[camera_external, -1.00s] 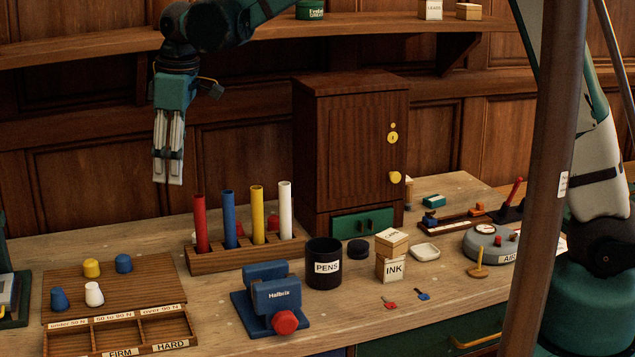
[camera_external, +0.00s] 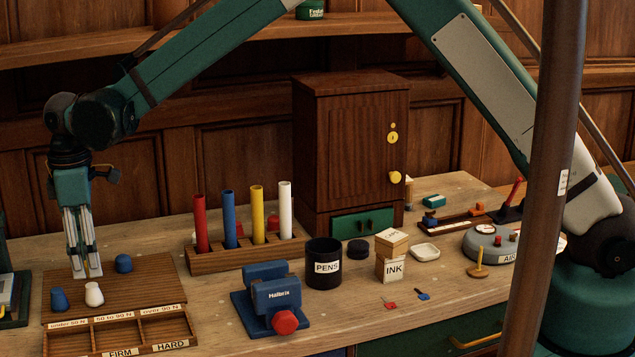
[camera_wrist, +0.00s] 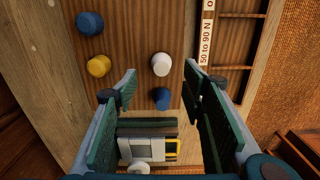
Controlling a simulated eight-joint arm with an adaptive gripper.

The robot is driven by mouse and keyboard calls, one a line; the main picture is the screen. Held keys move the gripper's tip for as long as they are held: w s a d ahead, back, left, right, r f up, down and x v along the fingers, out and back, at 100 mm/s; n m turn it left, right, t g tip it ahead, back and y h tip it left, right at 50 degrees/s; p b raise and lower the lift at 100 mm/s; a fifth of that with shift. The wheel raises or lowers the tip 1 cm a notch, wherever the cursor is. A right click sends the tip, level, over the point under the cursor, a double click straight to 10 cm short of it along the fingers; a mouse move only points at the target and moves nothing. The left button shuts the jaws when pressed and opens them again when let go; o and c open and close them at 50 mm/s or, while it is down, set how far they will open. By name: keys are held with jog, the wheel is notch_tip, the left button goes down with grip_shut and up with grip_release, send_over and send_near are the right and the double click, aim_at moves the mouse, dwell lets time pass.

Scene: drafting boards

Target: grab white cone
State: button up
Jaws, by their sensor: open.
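The white cone (camera_external: 94,294) stands on a brown wooden board (camera_external: 140,283) at the front left, beside a blue cone (camera_external: 59,299). In the wrist view the white cone (camera_wrist: 161,64) lies beyond the fingertips, between their lines. My gripper (camera_external: 88,272) points down, open and empty, just behind and above the white cone in the outside view. It also shows in the wrist view (camera_wrist: 160,84). The fingers hide the yellow cone in the outside view; the wrist view shows that yellow cone (camera_wrist: 99,66) left of the white one.
Another blue cone (camera_external: 123,263) stands at the board's back. A sorting tray (camera_external: 135,328) with labelled compartments borders the board's front. A rack of coloured tubes (camera_external: 245,255) and a blue clamp (camera_external: 270,300) stand to the right.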

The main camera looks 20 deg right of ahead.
aim_at(92, 285)
jog(key=shift+s+a+f, duration=0.1)
jog(key=shift+a+f, duration=0.05)
jog(key=shift+f, duration=1.3)
jog(key=shift+f, duration=2.6)
jog(key=c, duration=1)
